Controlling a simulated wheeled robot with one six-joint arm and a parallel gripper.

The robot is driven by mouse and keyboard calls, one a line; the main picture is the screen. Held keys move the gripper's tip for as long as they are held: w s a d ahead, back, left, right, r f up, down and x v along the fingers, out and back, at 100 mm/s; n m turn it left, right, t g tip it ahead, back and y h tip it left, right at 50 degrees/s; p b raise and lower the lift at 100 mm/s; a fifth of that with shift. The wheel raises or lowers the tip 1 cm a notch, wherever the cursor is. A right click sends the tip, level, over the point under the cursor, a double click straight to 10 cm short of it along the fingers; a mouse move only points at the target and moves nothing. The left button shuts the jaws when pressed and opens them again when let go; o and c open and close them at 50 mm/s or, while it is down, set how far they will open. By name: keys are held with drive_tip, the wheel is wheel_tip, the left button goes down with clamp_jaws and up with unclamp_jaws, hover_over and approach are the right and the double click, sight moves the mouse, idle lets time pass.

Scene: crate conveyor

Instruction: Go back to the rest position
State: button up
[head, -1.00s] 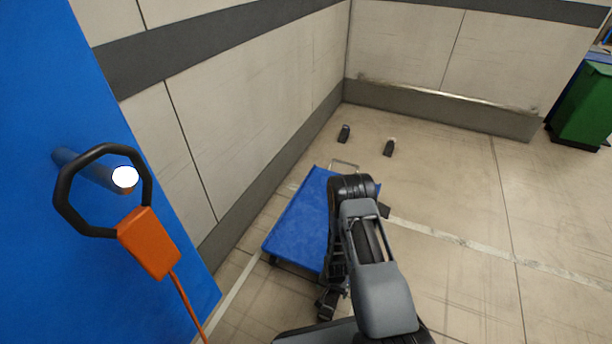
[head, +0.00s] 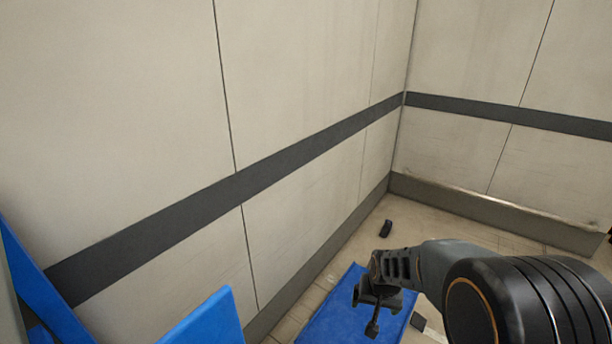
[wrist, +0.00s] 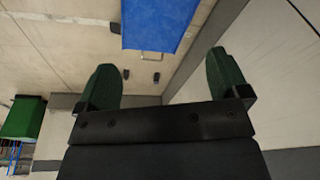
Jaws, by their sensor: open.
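My gripper (wrist: 166,85) is open in the wrist view, with its two green-padded fingers wide apart and nothing between them. In the head view my gripper (head: 375,318) shows small and dark at the end of my arm, in front of the blue cart top (head: 340,312). My arm reaches in from the lower right. The blue cart top also shows in the wrist view (wrist: 160,25), beyond the fingers and apart from them.
Pale panelled walls (head: 120,110) with a dark stripe meet in a corner. A blue panel (head: 208,320) stands at the lower left. A small dark object (head: 386,228) lies on the floor near the corner. A green bin (wrist: 22,118) shows in the wrist view.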

drive_tip(key=s+r+n+p, duration=0.1)
drive_tip(key=s+r+p, duration=0.2)
drive_tip(key=r, duration=0.5)
drive_tip(key=s+r+t+p, duration=0.1)
drive_tip(key=s+r+p, duration=0.3)
drive_tip(key=r, duration=0.5)
drive_tip(key=s+a+r+n+p, duration=0.1)
drive_tip(key=s+r+p, duration=0.2)
drive_tip(key=r, duration=0.5)
drive_tip(key=shift+s+r+n+p, duration=0.2)
drive_tip(key=shift+s+n+p, duration=0.1)
drive_tip(key=shift+s, duration=0.25)
drive_tip(key=shift+s+r, duration=0.2)
drive_tip(key=shift+s, duration=0.05)
drive_tip(key=shift+c, duration=0.2)
